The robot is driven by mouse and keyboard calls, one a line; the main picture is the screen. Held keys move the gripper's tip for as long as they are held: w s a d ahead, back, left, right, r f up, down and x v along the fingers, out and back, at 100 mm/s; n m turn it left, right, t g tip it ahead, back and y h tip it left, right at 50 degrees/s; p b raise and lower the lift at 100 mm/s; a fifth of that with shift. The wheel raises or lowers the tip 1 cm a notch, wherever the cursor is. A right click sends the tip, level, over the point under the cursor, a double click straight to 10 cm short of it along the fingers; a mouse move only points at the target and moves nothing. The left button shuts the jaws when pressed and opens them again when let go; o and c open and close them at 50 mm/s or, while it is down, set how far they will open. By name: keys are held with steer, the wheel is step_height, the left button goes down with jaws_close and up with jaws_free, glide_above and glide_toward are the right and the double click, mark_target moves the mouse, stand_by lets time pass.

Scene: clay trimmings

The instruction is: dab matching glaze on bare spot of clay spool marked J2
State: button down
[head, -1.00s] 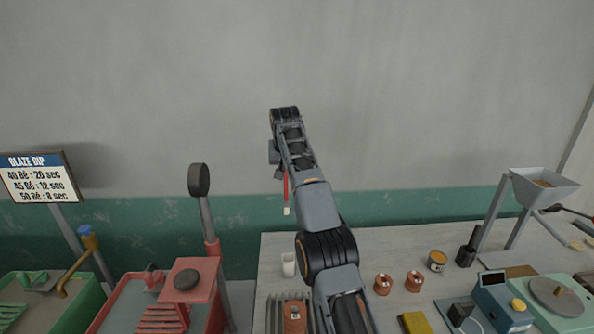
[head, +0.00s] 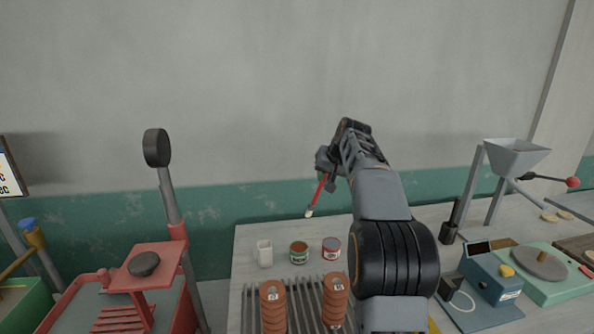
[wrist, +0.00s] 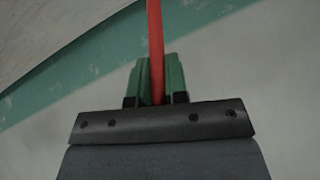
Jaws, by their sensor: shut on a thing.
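My gripper (head: 326,166) is shut on a red-handled brush (head: 318,190) with a pale tip, held tilted in the air above the back of the bench. The brush handle (wrist: 155,45) also shows between the green-padded fingers in the wrist view. Below the brush stand two small open cans, one with a green label (head: 298,254) and one with a red label (head: 331,250). No bare spot can be made out.
A white cup (head: 265,255) stands left of the cans. A red stand (head: 155,262) is left of the bench. A blue device (head: 492,275), a green machine (head: 540,285) and a hopper (head: 517,155) stand to the right. My arm hides the bench middle.

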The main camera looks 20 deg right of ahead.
mark_target(317, 193)
step_height(317, 193, down, 8)
steer(key=t+y, duration=0.2)
steer(key=shift+d+n+y+b, duration=0.3)
steer(key=shift+y+b, duration=0.1)
steer(key=shift+b, duration=0.05)
steer(key=shift+f+b, duration=1.95)
steer(key=shift+f, duration=0.9)
steer(key=shift+s+f+b, duration=0.15)
steer(key=shift+f+b, duration=0.6)
steer(key=shift+b, duration=0.05)
steer(key=shift+r, duration=0.1)
step_height(317, 193, up, 7)
steer(key=p, duration=0.5)
stand_by(0.3)
stand_by(0.6)
